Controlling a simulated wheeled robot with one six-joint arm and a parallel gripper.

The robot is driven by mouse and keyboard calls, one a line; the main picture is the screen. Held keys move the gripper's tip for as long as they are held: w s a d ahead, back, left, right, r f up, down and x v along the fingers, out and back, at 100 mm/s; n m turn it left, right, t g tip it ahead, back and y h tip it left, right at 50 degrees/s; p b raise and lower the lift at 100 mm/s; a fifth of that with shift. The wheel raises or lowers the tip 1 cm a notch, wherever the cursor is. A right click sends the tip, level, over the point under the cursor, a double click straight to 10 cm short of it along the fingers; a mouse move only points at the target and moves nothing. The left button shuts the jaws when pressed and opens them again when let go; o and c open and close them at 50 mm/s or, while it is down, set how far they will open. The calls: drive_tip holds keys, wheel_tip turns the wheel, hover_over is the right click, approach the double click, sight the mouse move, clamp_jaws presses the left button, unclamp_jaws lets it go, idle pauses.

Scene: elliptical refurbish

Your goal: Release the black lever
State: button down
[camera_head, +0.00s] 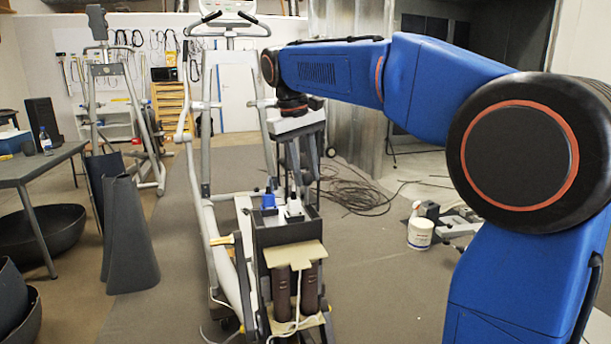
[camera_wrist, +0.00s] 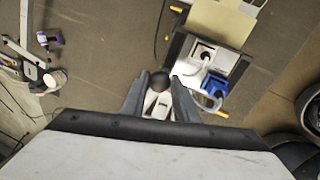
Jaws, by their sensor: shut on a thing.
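The black lever (camera_wrist: 159,80) shows in the wrist view as a dark rounded knob between the two grey fingers of my gripper (camera_wrist: 160,88). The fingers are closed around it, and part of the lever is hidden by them. In the head view my gripper (camera_head: 296,185) points down over the dark box on the elliptical machine. The lever itself cannot be made out clearly there, behind the fingers.
The dark open box (camera_head: 285,231) holds a blue part (camera_head: 268,199) and a white part (camera_head: 294,207). A cream board (camera_head: 295,254) and brown cylinders (camera_head: 282,294) sit in front. A table (camera_head: 40,163) stands left.

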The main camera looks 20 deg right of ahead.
drive_tip(key=c, duration=1.4)
unclamp_jaws()
drive_tip(key=shift+r, duration=0.15)
drive_tip(key=r, duration=0.4)
drive_tip(key=a+r, duration=0.1)
drive_tip(key=r, duration=0.3)
drive_tip(key=a+r, duration=0.1)
drive_tip(key=r, duration=0.2)
drive_tip(key=shift+s+a+r, duration=0.1)
drive_tip(key=shift+s+r, duration=0.1)
drive_tip(key=shift+r, duration=0.2)
drive_tip(key=s+d+f+t, duration=0.1)
drive_tip(key=s+d+f, duration=0.2)
drive_tip(key=s+f, duration=0.7)
drive_tip(key=s+d+f+m+t+y, duration=0.1)
drive_tip(key=s+d+f+t, duration=0.1)
drive_tip(key=s+f, duration=0.8)
drive_tip(key=s+d+f+m+t+y, duration=0.1)
drive_tip(key=s+d+f, duration=0.2)
drive_tip(key=s+f, duration=0.6)
drive_tip(key=shift+s+d+f, duration=0.1)
drive_tip(key=shift+s+f, duration=0.05)
drive_tip(key=shift+f, duration=1.05)
drive_tip(key=shift+s+d+f, duration=0.1)
drive_tip(key=shift+d+f, duration=0.05)
drive_tip(key=shift+f, duration=1.05)
drive_tip(key=shift+s+d+f, duration=0.1)
drive_tip(key=shift+s+f, duration=0.05)
drive_tip(key=shift+f, duration=1.05)
